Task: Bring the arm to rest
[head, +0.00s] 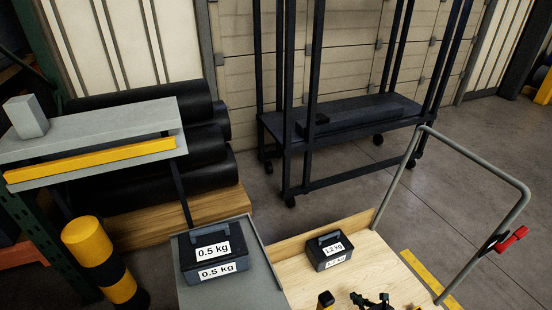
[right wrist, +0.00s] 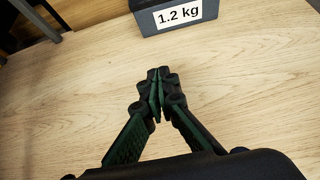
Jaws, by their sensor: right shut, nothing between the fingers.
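My right gripper (head: 372,300) shows at the bottom edge of the head view, over the wooden deck (head: 362,272). In the right wrist view its fingers (right wrist: 158,76) are closed together with nothing between them, over bare wood. A dark box labelled 1.2 kg (head: 330,252) stands upright on the deck, beyond the gripper and apart from it. The right wrist view shows the box's labelled front (right wrist: 180,16), with its top cut off. My left gripper is not in view.
A dark box labelled 0.5 kg (head: 212,258) stands on a grey surface (head: 230,297) left of the deck. A bent metal handle (head: 470,150) with a red grip (head: 512,239) rises at right. A yellow-black post (head: 98,258) stands left; a dark rack (head: 345,120) stands behind.

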